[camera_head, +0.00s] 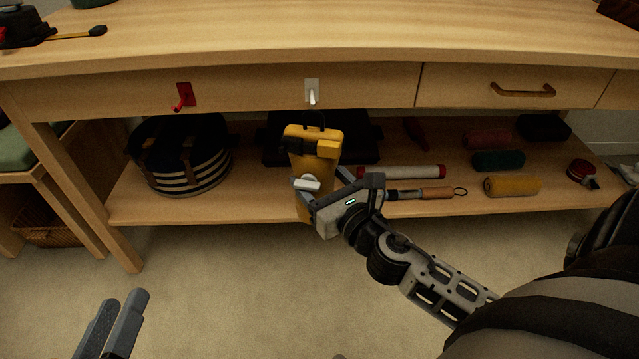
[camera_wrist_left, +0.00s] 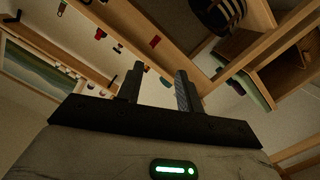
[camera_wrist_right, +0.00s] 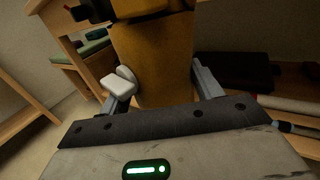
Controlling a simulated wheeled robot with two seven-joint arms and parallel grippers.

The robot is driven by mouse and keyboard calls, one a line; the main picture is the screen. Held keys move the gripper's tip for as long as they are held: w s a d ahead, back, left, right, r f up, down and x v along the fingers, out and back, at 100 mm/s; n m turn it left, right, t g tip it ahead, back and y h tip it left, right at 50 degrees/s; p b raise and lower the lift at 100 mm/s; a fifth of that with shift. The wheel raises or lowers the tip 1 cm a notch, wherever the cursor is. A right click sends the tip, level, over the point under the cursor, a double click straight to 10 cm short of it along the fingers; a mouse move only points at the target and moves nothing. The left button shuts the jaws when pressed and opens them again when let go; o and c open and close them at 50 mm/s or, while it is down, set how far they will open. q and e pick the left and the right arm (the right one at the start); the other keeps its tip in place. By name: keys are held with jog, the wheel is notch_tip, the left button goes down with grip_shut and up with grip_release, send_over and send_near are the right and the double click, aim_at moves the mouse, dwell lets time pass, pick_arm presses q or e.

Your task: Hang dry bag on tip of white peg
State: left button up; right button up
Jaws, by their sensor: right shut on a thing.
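The yellow dry bag (camera_head: 325,150) hangs upright in front of the table's drawer side, with a dark buckle band and a thin dark loop (camera_head: 313,119) at its top. My right gripper (camera_head: 324,181) is shut on the bag's body; the bag fills the middle of the right wrist view (camera_wrist_right: 150,55), with a white valve on it. The white peg (camera_head: 312,95) sticks out from a pale plate on the table front. The loop shows just below the peg's tip and looks apart from it. My left gripper (camera_head: 116,322) is open and empty, low at the left.
A red peg (camera_head: 183,96) is on the same front, left of the white one. The lower shelf (camera_head: 250,209) holds a striped round bag (camera_head: 180,155), a dark flat case, a white tube (camera_head: 400,172) and several rolls. The floor in front is clear.

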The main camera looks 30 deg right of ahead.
jog(key=shift+w+d+f, duration=0.1)
jog(key=shift+w+d, duration=0.3)
jog(key=shift+w, duration=0.25)
jog(key=shift+w+d+f, duration=0.1)
jog(key=shift+w+d, duration=0.3)
jog(key=shift+w, duration=0.3)
jog(key=shift+w+d, duration=0.4)
jog(key=shift+w, duration=0.25)
pick_arm(q)
jog(key=shift+w+a+r+m+t+h+b, duration=0.15)
jog(key=shift+w+r+m+t+b, duration=0.15)
jog(key=shift+r+t+b, duration=0.15)
jog(key=shift+w+d+r+m+t+h+b, duration=0.15)
jog(key=shift+w+r+m+t+b, duration=0.15)
jog(key=shift+r+t+b, duration=0.15)
pick_arm(e)
jog(key=shift+w+d+f, duration=0.35)
jog(key=shift+w+d, duration=0.05)
jog(key=shift+w, duration=0.25)
jog(key=shift+w+d+f, duration=0.35)
jog(key=shift+w+d, duration=0.05)
jog(key=shift+w, duration=0.25)
pick_arm(q)
jog(key=shift+a+r, duration=0.1)
jog(key=shift+a, duration=0.05)
pick_arm(e)
jog(key=o, duration=1.3)
jog(key=shift+f, duration=0.1)
